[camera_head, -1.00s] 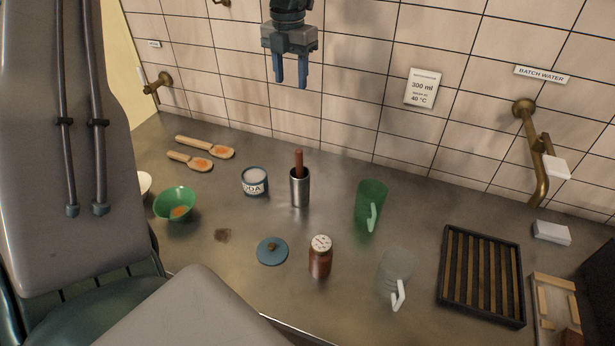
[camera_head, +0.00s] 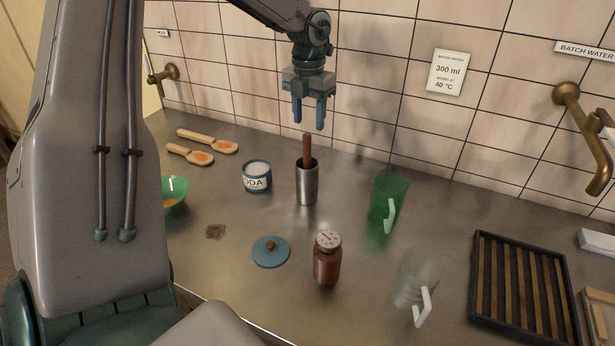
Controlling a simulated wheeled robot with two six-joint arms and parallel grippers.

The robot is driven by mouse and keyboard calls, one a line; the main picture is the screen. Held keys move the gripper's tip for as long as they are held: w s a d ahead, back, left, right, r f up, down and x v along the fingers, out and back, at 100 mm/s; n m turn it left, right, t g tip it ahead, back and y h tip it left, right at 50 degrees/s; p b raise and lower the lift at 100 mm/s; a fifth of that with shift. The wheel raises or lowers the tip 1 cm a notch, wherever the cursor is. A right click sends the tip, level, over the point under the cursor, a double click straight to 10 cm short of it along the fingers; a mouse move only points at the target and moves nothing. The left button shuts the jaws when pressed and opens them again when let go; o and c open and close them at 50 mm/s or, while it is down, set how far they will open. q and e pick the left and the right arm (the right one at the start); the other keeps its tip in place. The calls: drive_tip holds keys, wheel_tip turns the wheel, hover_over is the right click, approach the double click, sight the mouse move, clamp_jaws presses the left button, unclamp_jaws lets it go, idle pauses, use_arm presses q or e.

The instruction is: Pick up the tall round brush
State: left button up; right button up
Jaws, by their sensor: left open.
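The tall round brush shows as a reddish-brown handle (camera_head: 307,149) standing upright out of a metal cup (camera_head: 307,186) on the steel counter. Its lower part is hidden inside the cup. My left gripper (camera_head: 309,114) is open and empty, pointing down, with its blue fingertips just above the top of the handle in the picture. I cannot tell the exact height gap. My right gripper is not in view.
A soda tin (camera_head: 257,178) stands left of the cup, and a green jug (camera_head: 387,202) stands to the right. In front are a blue lid (camera_head: 270,252), a brown jar with a dial top (camera_head: 327,260) and a clear jug (camera_head: 415,283). A slatted black rack (camera_head: 522,290) lies at right.

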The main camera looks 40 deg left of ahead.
sight(307, 145)
use_arm(q)
wheel_tip(307, 145, down, 3)
drive_tip(key=shift+a+f+p, duration=0.15)
drive_tip(key=shift+p, duration=0.15)
drive_tip(key=shift+s+f+p, duration=0.1)
drive_tip(key=shift+f+p, duration=0.4)
drive_tip(key=shift+p, duration=0.05)
wheel_tip(307, 145, down, 3)
drive_tip(key=shift+a+f+p, duration=0.1)
drive_tip(key=shift+f+p, duration=0.05)
drive_tip(key=shift+p, duration=0.6)
drive_tip(key=shift+f, duration=0.5)
clamp_jaws()
